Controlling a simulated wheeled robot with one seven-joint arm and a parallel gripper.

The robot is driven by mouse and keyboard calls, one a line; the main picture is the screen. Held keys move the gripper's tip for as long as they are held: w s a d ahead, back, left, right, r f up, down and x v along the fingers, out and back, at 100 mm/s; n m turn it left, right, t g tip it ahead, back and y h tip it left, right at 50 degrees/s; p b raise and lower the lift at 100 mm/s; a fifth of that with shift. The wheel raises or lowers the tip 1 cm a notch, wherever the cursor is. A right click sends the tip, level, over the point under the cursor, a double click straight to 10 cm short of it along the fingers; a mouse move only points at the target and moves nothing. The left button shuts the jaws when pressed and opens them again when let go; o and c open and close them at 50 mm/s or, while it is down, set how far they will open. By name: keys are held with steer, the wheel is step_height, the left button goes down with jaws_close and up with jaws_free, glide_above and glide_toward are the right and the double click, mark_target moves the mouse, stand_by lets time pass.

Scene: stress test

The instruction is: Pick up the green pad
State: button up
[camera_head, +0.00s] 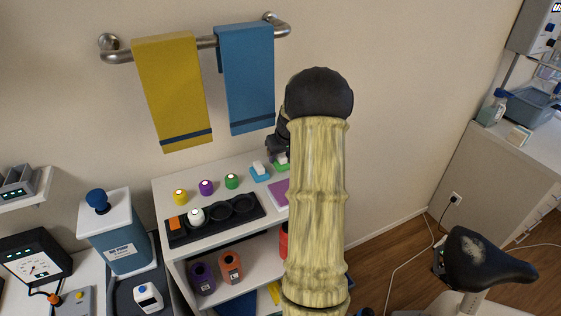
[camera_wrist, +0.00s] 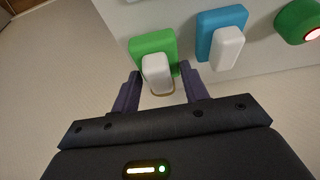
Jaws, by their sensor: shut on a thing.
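The green pad (camera_wrist: 150,43) with a white block-shaped grip (camera_wrist: 157,70) shows near the top middle of the wrist view. In the head view the green pad (camera_head: 281,167) is partly hidden by my arm, near the back of the white shelf top. My gripper (camera_wrist: 160,78) has one dark finger on each side of the pad's white grip and is shut on it. In the head view my gripper (camera_head: 276,146) is just above the pad. Whether the pad is raised off the surface is hard to tell.
A blue pad (camera_wrist: 222,35) with a white grip stands close beside the green one. A green knob (camera_head: 231,181), purple knob (camera_head: 206,187) and yellow knob (camera_head: 180,196) sit left of it on the shelf top. A black tray (camera_head: 215,221) lies in front. A purple pad (camera_head: 278,194) is partly hidden by my arm.

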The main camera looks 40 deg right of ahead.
steer(key=s+d+b, duration=0.5)
steer(key=s+d, duration=0.5)
steer(key=d, duration=0.4)
steer(key=shift+s+d+b, duration=0.2)
steer(key=shift+s+b, duration=0.05)
steer(key=shift+b, duration=0.15)
steer(key=shift+f, duration=0.1)
